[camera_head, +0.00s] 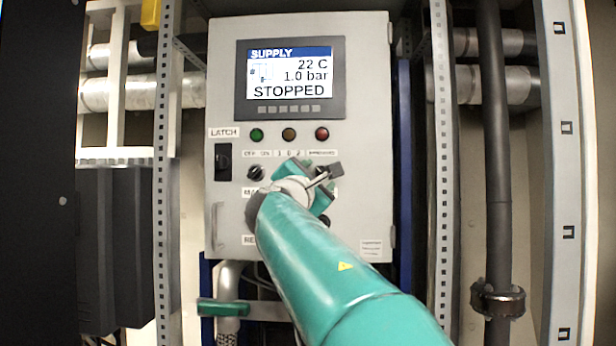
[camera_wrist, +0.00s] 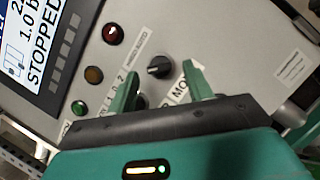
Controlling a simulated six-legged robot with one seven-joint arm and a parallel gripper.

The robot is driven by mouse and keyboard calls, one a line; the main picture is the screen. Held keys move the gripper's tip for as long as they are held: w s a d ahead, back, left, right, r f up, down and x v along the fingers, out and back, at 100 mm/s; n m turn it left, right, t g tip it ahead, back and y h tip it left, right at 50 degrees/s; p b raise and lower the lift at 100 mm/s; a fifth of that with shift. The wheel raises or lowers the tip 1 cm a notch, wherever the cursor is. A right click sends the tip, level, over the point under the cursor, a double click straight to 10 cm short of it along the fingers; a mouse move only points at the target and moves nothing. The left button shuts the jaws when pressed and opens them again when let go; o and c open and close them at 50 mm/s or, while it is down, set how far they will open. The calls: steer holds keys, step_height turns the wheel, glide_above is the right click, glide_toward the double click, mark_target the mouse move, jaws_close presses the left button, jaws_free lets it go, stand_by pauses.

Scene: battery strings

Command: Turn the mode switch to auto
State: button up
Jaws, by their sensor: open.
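The right-hand rotary knob (camera_wrist: 160,67) is small and black with a pale mark on its left side in the wrist view. A small label with blurred text lies on its display side. A label starting "MO" (camera_wrist: 181,91) lies on its other side, partly covered by a finger; I cannot read the rest. My gripper (camera_wrist: 160,73) is open, with one green finger at each side of the knob's position and the knob just beyond the tips; contact is not visible. In the head view my gripper (camera_head: 306,187) hides part of the knob row.
The grey cabinet (camera_head: 376,100) carries a display (camera_head: 290,78) reading STOPPED, green (camera_head: 256,135), amber (camera_head: 288,134) and red (camera_head: 321,133) lamps, and a black latch (camera_head: 223,162). Another knob (camera_head: 255,173) is at left. A middle knob (camera_wrist: 140,102) is close to a finger. Metal posts (camera_head: 440,150) flank the cabinet.

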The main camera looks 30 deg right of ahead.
steer(key=shift+w+d+r, duration=0.15)
steer(key=shift+w+d, duration=0.25)
steer(key=shift+d, duration=0.15)
steer(key=c, duration=1)
